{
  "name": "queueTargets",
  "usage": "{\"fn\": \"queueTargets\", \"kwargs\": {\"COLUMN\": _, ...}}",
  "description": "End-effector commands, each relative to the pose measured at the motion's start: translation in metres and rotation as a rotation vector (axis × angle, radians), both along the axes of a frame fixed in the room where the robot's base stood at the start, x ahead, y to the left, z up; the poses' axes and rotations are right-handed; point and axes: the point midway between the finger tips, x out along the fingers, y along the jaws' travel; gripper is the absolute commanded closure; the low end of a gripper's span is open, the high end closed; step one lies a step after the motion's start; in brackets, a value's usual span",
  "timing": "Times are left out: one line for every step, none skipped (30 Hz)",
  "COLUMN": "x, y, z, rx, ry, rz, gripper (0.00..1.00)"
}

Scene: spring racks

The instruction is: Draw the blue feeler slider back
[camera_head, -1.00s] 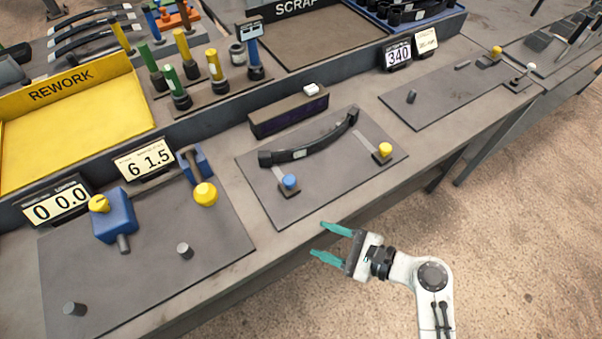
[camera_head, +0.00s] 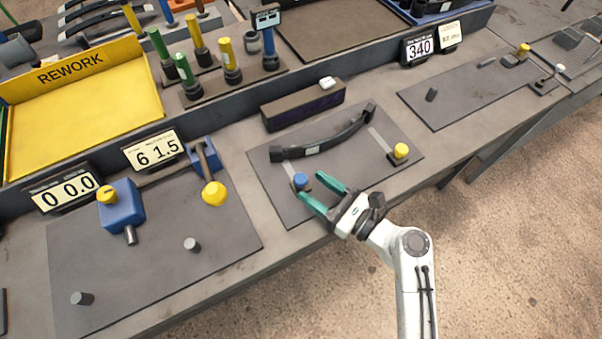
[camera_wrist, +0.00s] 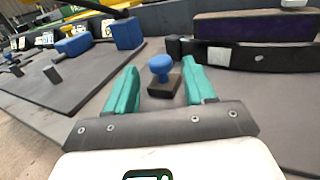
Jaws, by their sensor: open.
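The blue feeler slider's knob (camera_head: 300,180) stands on a small dark block at the left front of the middle plate (camera_head: 397,183). In the wrist view the blue knob (camera_wrist: 161,67) and its block (camera_wrist: 163,87) show between my two teal fingers. My gripper (camera_head: 322,188) is open, its fingertips on either side of the knob in the head view. In the wrist view my gripper (camera_wrist: 160,85) shows a gap at both sides of the knob, with no clear contact. The black curved spring (camera_head: 325,137) lies behind the slider on the plate.
A yellow-knobbed slider (camera_head: 400,151) stands to the right on the same plate. A dark box (camera_head: 303,107) stands behind the spring. The left plate (camera_head: 150,255) carries blue blocks, a yellow ball (camera_head: 214,194) and pegs. The bench front edge is bare near my gripper.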

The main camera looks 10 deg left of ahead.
Motion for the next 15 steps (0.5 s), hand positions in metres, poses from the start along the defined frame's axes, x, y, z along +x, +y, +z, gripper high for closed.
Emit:
{"fn": "queueTargets", "kwargs": {"x": 0.006, "y": 0.009, "z": 0.001, "rx": -0.001, "ry": -0.001, "rz": 0.003, "gripper": 0.46}}
{"fn": "queueTargets", "kwargs": {"x": 0.008, "y": 0.013, "z": 0.002, "rx": -0.001, "ry": -0.001, "rz": 0.003, "gripper": 0.46}}
{"fn": "queueTargets", "kwargs": {"x": 0.012, "y": 0.018, "z": 0.001, "rx": -0.001, "ry": -0.001, "rz": 0.003, "gripper": 0.46}}
{"fn": "queueTargets", "kwargs": {"x": 0.014, "y": 0.022, "z": 0.001, "rx": -0.001, "ry": 0.0, "rz": 0.003, "gripper": 0.46}}
{"fn": "queueTargets", "kwargs": {"x": 0.017, "y": 0.025, "z": 0.001, "rx": -0.001, "ry": -0.002, "rz": 0.002, "gripper": 0.46}}
{"fn": "queueTargets", "kwargs": {"x": 0.019, "y": 0.029, "z": 0.001, "rx": -0.001, "ry": -0.002, "rz": 0.001, "gripper": 0.46}}
{"fn": "queueTargets", "kwargs": {"x": 0.021, "y": 0.031, "z": 0.0, "rx": -0.001, "ry": 0.0, "rz": 0.002, "gripper": 0.46}}
{"fn": "queueTargets", "kwargs": {"x": 0.022, "y": 0.034, "z": 0.0, "rx": -0.001, "ry": 0.0, "rz": 0.002, "gripper": 0.46}}
{"fn": "queueTargets", "kwargs": {"x": 0.024, "y": 0.036, "z": 0.0, "rx": -0.001, "ry": -0.002, "rz": 0.001, "gripper": 0.46}}
{"fn": "queueTargets", "kwargs": {"x": 0.025, "y": 0.038, "z": 0.001, "rx": -0.001, "ry": -0.002, "rz": 0.001, "gripper": 0.46}}
{"fn": "queueTargets", "kwargs": {"x": 0.026, "y": 0.039, "z": 0.0, "rx": -0.002, "ry": -0.001, "rz": 0.001, "gripper": 0.46}}
{"fn": "queueTargets", "kwargs": {"x": 0.026, "y": 0.04, "z": 0.0, "rx": -0.002, "ry": -0.001, "rz": 0.001, "gripper": 0.46}}
{"fn": "queueTargets", "kwargs": {"x": 0.027, "y": 0.041, "z": 0.0, "rx": -0.002, "ry": -0.001, "rz": 0.001, "gripper": 0.46}}
{"fn": "queueTargets", "kwargs": {"x": 0.027, "y": 0.041, "z": 0.0, "rx": -0.002, "ry": -0.001, "rz": 0.0, "gripper": 0.46}}
{"fn": "queueTargets", "kwargs": {"x": 0.027, "y": 0.041, "z": -0.001, "rx": -0.002, "ry": -0.001, "rz": 0.0, "gripper": 0.46}}
